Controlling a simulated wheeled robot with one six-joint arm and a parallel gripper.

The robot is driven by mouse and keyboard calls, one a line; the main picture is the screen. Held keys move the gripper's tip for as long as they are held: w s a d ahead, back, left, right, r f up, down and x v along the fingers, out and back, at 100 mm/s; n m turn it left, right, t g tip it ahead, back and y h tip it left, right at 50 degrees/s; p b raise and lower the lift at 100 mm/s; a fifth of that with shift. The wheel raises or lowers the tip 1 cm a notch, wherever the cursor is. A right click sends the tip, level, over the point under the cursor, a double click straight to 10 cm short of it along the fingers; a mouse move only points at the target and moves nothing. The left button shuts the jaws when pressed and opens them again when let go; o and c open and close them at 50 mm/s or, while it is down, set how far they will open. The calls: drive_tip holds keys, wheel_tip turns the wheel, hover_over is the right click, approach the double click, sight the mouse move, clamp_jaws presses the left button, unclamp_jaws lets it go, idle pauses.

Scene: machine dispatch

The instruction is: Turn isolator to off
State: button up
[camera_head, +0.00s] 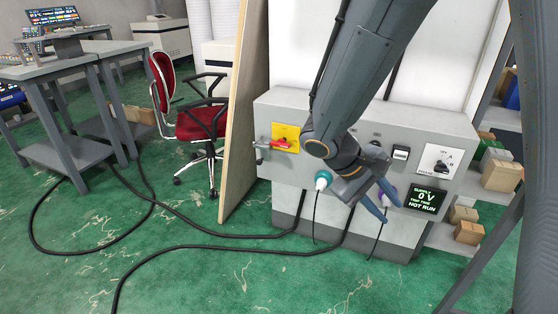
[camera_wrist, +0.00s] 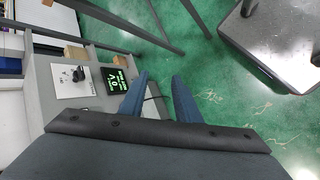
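The isolator is a red handle (camera_head: 278,143) on a yellow plate (camera_head: 286,131) at the left end of the grey machine panel (camera_head: 330,112) in the head view. The handle lies roughly level and sticks out to the left. My gripper (camera_head: 384,206) is to the right of it, in front of the panel's lower right part, with its fingers pointing down and right. The fingers stand apart with nothing between them, and the wrist view also shows the open gripper (camera_wrist: 158,88). The isolator is not in the wrist view.
A display (camera_head: 425,198) reads supply 0 V and not run, below a phase rotary switch (camera_head: 437,160). Plugs with cables hang under the panel. A wooden board (camera_head: 238,120) stands left of the machine, beside a red chair (camera_head: 195,110). Cables lie on the green floor.

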drive_tip(key=w+a+f+n+t+h+b, duration=0.3)
drive_tip(key=w+a+t+b, duration=0.15)
drive_tip(key=w, duration=0.65)
drive_tip(key=n+t+y+b, duration=0.5)
drive_tip(key=t+b, duration=0.1)
drive_tip(key=t, duration=0.6)
approach(279, 146)
drive_tip(key=x, duration=0.8)
drive_tip(key=shift+r, duration=0.1)
clamp_jaws()
